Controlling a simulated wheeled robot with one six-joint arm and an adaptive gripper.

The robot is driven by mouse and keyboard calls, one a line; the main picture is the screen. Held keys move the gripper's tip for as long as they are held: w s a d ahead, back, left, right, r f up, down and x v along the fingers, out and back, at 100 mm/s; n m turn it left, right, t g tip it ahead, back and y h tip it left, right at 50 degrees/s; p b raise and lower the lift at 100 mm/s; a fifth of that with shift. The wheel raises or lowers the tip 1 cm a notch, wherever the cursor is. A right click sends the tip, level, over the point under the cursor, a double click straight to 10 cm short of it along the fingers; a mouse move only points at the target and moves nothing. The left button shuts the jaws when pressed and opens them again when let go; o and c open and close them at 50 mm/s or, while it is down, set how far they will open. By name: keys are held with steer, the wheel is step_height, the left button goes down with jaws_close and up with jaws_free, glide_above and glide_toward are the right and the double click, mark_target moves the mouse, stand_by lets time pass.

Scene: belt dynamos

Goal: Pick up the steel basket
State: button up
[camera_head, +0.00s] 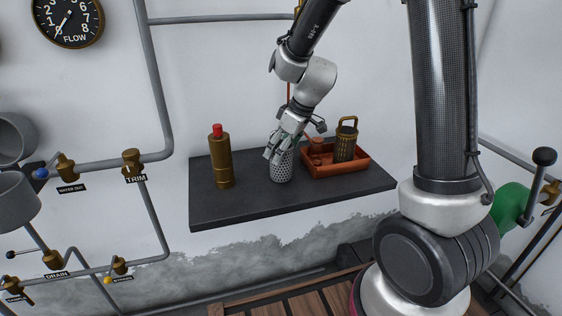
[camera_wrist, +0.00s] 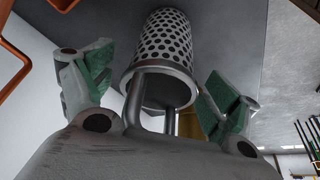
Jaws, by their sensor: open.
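The steel basket (camera_head: 281,167) is a perforated grey cylinder standing on the dark shelf, left of the orange-red tray. In the wrist view the basket (camera_wrist: 165,45) shows its holed wall, a smooth rim band and two handle posts reaching toward my palm. My gripper (camera_head: 280,148) is right above the basket, pointing down. In the wrist view my gripper (camera_wrist: 155,90) is open, with one green-padded finger on each side of the handle posts. Gaps show between the fingers and the posts. The top of the handle is hidden by my gripper's body.
The dark shelf (camera_head: 260,202) carries a brass cylinder with a red top (camera_head: 221,158) on the left. The orange-red tray (camera_head: 335,170) on the right holds a brass basket with a handle (camera_head: 346,143). Pipes and valves line the wall. The shelf front is clear.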

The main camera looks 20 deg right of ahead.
steer(key=shift+w+a+f, duration=0.1)
steer(key=shift+f, duration=0.3)
steer(key=shift+r, duration=0.1)
steer(key=c, duration=1.4)
